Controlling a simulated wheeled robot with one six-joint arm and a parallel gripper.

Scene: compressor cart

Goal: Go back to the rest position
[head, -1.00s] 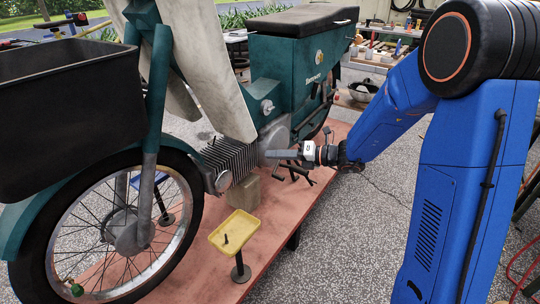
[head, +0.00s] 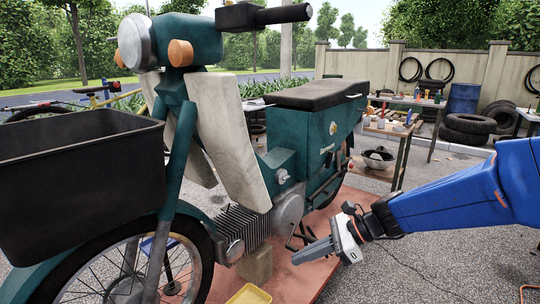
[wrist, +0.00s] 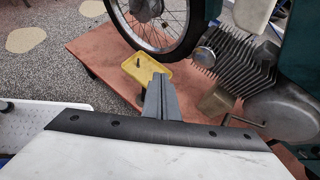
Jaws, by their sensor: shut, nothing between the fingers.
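My gripper (head: 313,251) is at the lower middle-right of the head view, in front of the moped's engine and apart from it. Its grey fingers are closed together with nothing between them. They also show in the wrist view (wrist: 161,98), pointing toward the red platform. My blue arm reaches in from the right. The green moped (head: 296,145) stands upright on the red platform (head: 305,280).
A yellow tray (wrist: 147,71) holding a small dark piece stands beside the front wheel (wrist: 160,22). A black basket (head: 75,190) fills the left. A workbench (head: 395,135) and stacked tires (head: 468,128) are behind.

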